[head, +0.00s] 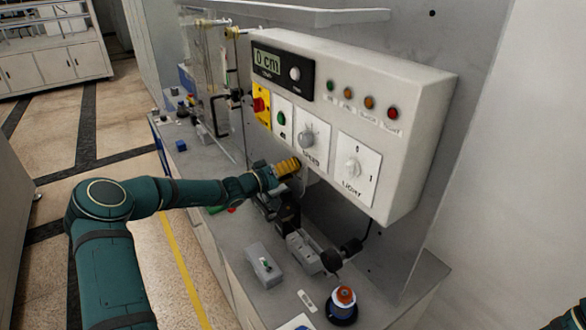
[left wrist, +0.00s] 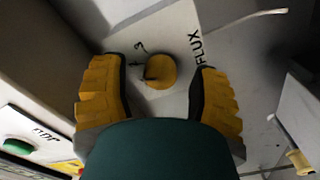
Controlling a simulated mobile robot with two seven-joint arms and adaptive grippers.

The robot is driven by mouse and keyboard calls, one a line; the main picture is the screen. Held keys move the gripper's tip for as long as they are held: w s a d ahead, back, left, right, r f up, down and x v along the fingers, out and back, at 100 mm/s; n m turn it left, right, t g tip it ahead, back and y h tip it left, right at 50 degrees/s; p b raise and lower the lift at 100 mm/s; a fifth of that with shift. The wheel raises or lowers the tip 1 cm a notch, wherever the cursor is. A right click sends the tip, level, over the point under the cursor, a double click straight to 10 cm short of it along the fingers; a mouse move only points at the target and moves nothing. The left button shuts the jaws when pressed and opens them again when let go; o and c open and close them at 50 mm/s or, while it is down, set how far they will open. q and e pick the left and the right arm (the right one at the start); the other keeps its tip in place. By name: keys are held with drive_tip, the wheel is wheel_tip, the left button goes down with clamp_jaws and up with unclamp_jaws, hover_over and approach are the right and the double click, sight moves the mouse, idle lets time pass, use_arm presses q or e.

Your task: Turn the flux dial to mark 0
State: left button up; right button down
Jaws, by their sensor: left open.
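My left gripper (head: 287,167) is just below the front of the white control box in the head view, and hides the flux dial there. In the left wrist view my left gripper (left wrist: 161,84) is open, with one yellow finger on each side of the flux dial (left wrist: 161,70). The dial is a small round yellowish knob on a pale plate, with a dark notch on its left side. FLUX is printed to its right and a 3 shows at its upper left. Gaps show between both fingers and the knob. No 0 mark is readable. My right gripper is not in view.
The control box (head: 425,88) carries a speed dial (head: 308,137), a light dial (head: 352,168), a yellow-and-red switch (head: 260,104) and a display reading 0 cm (head: 266,58). A grey switch box (head: 264,264) and an orange-topped spool (head: 344,297) stand on the bench below.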

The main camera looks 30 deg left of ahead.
use_arm(q)
drive_tip(key=shift+w+d, duration=0.2)
drive_tip(key=shift+w, duration=0.15)
drive_tip(key=shift+o, duration=0.2)
clamp_jaws()
